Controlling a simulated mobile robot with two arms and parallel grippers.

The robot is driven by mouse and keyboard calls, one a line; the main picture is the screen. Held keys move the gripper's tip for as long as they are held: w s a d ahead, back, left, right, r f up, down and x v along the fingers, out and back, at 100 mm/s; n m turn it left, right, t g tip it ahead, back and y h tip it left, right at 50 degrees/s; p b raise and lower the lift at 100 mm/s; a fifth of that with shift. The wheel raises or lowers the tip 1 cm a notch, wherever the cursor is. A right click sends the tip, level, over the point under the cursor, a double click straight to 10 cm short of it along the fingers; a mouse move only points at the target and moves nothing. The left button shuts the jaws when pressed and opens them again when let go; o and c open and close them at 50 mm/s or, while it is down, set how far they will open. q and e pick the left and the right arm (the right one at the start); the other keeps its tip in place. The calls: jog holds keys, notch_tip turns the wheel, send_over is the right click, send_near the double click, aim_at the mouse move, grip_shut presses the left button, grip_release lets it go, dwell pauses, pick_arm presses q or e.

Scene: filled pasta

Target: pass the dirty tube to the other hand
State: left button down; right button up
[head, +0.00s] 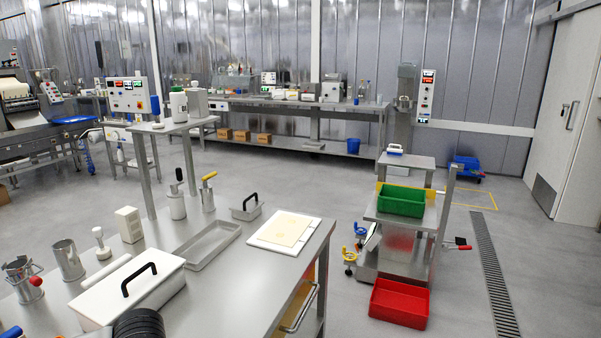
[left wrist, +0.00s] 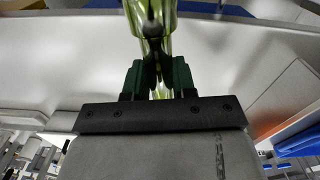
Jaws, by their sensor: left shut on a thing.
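The tube (left wrist: 150,14) shows at the top of the left wrist view. It is see-through and yellow-green, with dark patches inside, and its upper part is cut off by the frame. My left gripper (left wrist: 158,74) has dark green fingers on both sides of the tube and is shut on it. A pale end of the tube shows between the fingers. Neither gripper nor the tube can be made out in the head view. My right gripper is in neither view.
The steel table (head: 225,290) in front holds a white lidded box (head: 128,292), a shallow tray (head: 207,245), a cream board (head: 290,232), a metal jug (head: 67,260) and bottles. A cart with a green crate (head: 401,201) and a red crate (head: 399,303) stand to the right.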

pick_arm(q)
jog(key=m, duration=0.2)
jog(key=s+d+m, duration=0.1)
jog(key=m, duration=0.5)
jog(key=shift+s+d+r, duration=0.2)
jog(key=shift+s+d, duration=0.05)
jog(key=shift+d, duration=0.05)
jog(key=m, duration=0.2)
jog(key=s+m, duration=0.1)
jog(key=m, duration=0.1)
jog(key=d+m, duration=0.1)
jog(key=m, duration=0.2)
jog(key=shift+s+r, duration=0.15)
jog(key=shift+d, duration=0.15)
